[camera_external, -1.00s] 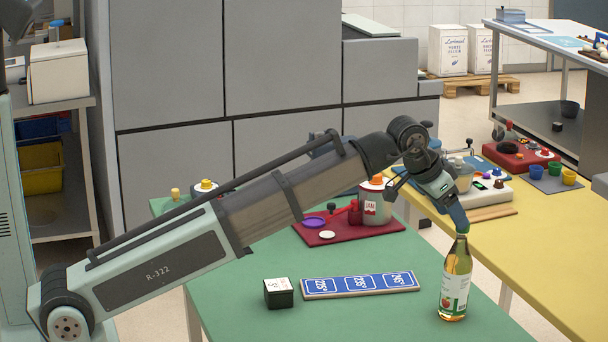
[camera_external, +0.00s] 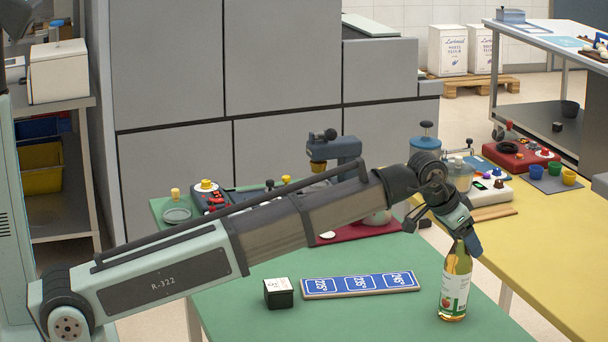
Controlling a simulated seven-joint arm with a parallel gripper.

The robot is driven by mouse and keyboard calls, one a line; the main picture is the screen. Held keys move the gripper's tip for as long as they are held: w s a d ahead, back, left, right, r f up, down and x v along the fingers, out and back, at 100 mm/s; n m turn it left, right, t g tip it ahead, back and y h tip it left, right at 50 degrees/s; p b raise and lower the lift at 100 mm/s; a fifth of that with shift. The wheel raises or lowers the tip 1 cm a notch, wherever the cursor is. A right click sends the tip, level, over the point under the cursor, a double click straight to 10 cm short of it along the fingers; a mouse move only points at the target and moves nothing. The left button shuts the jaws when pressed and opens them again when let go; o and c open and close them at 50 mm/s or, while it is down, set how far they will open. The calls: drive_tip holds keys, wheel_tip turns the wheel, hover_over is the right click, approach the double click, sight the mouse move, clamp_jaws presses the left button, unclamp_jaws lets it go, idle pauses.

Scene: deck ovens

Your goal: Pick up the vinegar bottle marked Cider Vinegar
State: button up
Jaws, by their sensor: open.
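A glass bottle (camera_external: 454,288) of amber liquid with a white and green label stands upright near the right edge of the green table (camera_external: 400,322). The label's words are too small to read, and a red fruit shows on it. My gripper (camera_external: 470,246) is open and tilted downward at the bottle's neck. Its fingers overlap the bottle top in the picture and hide the cap. I cannot tell whether the fingers are around the neck or touching it.
A board with blue number plates (camera_external: 360,285) and a small black box (camera_external: 278,293) lie left of the bottle. My arm partly hides a red tray (camera_external: 352,234) behind. A yellow table (camera_external: 540,255) with several devices adjoins on the right. The green surface around the bottle is clear.

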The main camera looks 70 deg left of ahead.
drive_tip(key=shift+f, duration=0.1)
drive_tip(key=shift+c, duration=0.3)
clamp_jaws()
drive_tip(key=shift+s, duration=0.1)
idle(0.9)
